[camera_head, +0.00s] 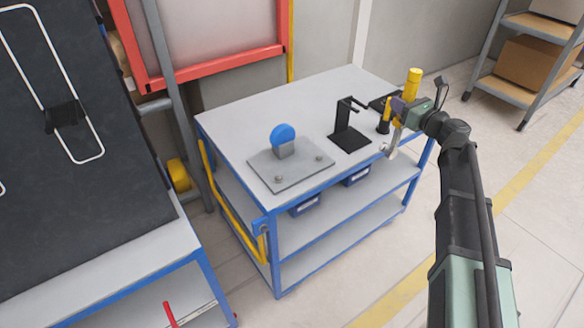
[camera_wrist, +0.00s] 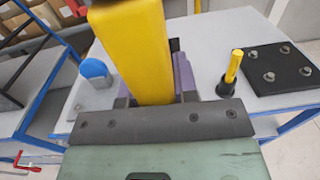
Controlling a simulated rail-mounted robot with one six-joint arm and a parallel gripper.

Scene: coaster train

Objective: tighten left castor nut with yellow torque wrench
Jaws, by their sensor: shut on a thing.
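My gripper (camera_head: 402,108) is shut on the yellow torque wrench (camera_head: 413,80), above the right end of the cart. The wrench is roughly upright, yellow end up, and its silver lower end (camera_head: 391,151) hangs near the cart's front right edge. In the wrist view the yellow wrench body (camera_wrist: 132,50) fills the space between my purple fingers. The castor, a blue wheel (camera_head: 284,134) on a grey plate (camera_head: 300,170), is well left of my gripper. The left castor nut (camera_head: 279,179) is on the plate's front left and another nut (camera_head: 319,158) on its right. The blue wheel also shows in the wrist view (camera_wrist: 94,69).
A black stand (camera_head: 348,125) rises between the castor plate and my gripper. A short yellow-handled tool (camera_wrist: 234,66) stands in a black holder (camera_wrist: 226,87), beside a black plate with several bolts (camera_wrist: 262,78). The cart top (camera_head: 240,122) is clear behind the castor.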

